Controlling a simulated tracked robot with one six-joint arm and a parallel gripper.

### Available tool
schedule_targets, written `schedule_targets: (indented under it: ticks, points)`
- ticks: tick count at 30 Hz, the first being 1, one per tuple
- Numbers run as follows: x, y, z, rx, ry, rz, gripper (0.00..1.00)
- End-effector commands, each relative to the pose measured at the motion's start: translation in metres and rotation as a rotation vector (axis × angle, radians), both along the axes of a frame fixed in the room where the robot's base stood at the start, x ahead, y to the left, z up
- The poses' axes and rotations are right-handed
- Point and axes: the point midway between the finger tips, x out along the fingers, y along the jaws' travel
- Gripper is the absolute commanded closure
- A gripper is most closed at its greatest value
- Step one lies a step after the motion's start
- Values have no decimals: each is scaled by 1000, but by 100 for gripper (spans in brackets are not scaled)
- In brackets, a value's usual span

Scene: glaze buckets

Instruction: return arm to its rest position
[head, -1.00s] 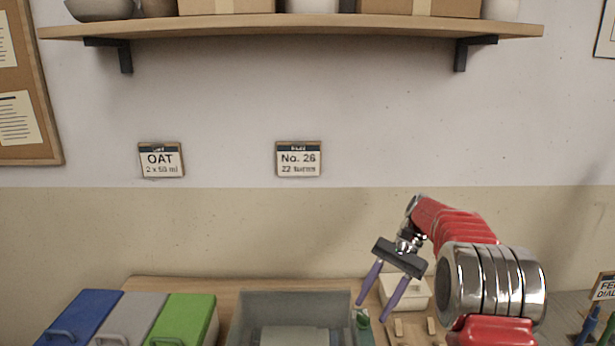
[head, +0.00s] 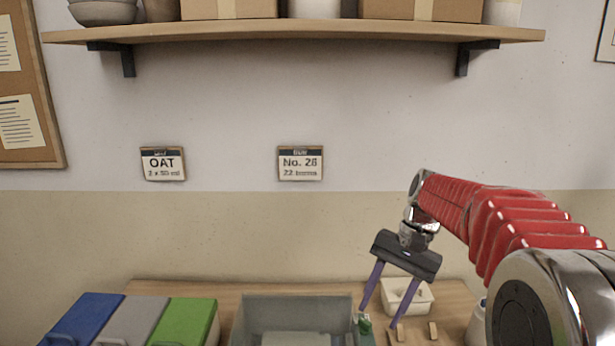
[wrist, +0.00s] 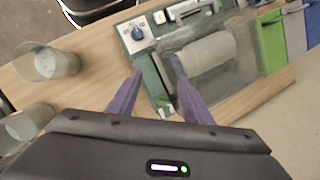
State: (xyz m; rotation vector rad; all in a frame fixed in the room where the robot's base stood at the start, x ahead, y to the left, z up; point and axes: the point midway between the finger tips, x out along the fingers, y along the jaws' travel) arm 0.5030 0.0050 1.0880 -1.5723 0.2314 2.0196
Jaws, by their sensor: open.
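My gripper (head: 386,303) is open and empty, its two purple fingers spread apart and pointing down. In the head view it hangs above the right part of the wooden table (head: 235,290), in front of a small cream box (head: 420,297). In the wrist view, my gripper (wrist: 160,95) shows its fingers on either side of the near end of a green machine. My red arm comes in from the right.
A clear-walled machine (head: 297,302) stands mid-table; its dial (wrist: 138,34) shows in the wrist view. Blue (head: 85,318), grey (head: 135,320) and green (head: 185,320) lidded bins stand left. Two clear cups (wrist: 58,62) (wrist: 25,125) are near the table edge. A shelf (head: 300,32) hangs above.

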Motion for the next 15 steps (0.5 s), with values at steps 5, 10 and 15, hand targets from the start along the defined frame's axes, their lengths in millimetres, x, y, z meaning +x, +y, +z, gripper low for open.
schedule_targets:
  ticks: [5, 10, 15]
  points:
    - [-21, 2, 11, -36, -69, 36, 55]
    - [-41, 4, 18, -72, -133, 72, 55]
    - [-60, 5, 23, -107, -198, 109, 55]
